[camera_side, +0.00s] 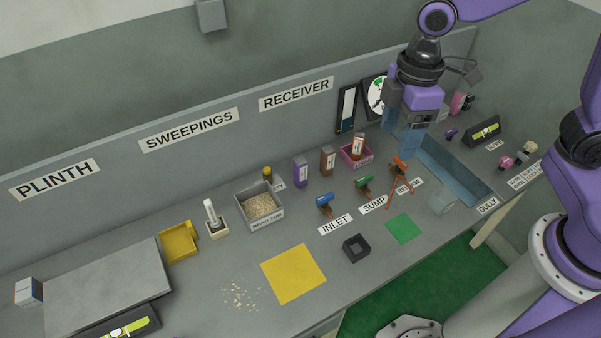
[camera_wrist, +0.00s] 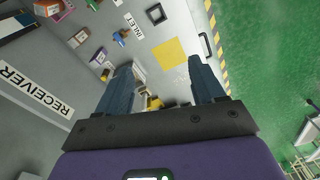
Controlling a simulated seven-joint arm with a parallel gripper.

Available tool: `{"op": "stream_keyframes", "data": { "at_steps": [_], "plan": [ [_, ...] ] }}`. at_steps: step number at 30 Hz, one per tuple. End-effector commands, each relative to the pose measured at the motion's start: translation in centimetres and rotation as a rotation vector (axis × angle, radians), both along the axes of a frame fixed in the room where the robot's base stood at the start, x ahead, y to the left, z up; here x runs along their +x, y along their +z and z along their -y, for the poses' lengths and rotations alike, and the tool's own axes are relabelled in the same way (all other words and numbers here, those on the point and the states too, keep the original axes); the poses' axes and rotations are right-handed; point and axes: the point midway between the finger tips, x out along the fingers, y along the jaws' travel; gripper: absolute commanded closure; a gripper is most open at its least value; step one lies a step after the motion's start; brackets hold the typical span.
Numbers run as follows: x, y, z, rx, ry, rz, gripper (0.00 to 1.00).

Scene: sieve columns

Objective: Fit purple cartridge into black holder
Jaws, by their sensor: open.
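The purple cartridge (camera_side: 300,172) is an upright box with a white label, standing near the back panel in the side view. In the wrist view the purple cartridge (camera_wrist: 98,57) lies left of my fingers. The black holder (camera_side: 356,248) is a square open frame near the table's front, and it also shows at the top of the wrist view (camera_wrist: 156,14). My gripper (camera_side: 403,146) is open and empty, above the back right of the bench, apart from both. Its two fingers (camera_wrist: 160,68) are spread wide in the wrist view.
A brown box (camera_side: 327,160) stands right of the purple cartridge, with a pink tray (camera_side: 346,160) beyond. Blue, green and orange valve-like pieces stand in front of these. A box of pale grains (camera_side: 247,219) is left of the cartridge. A yellow square (camera_side: 293,273) lies left of the holder.

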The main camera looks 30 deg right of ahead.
Motion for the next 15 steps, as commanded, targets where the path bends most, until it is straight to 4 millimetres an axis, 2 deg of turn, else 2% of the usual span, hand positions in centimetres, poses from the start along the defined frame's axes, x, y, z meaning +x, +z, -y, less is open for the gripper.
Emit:
{"op": "stream_keyframes", "data": {
  "at_steps": [1,7,15],
  "plan": [
    [1.9,-0.5,-0.9,0.003,0.011,-0.004,0.32],
    [8.7,-2.7,-3.2,0.022,0.079,-0.002,0.32],
    [17.4,-6.9,-4.2,0.052,0.167,0.007,0.32]
  ]
}}
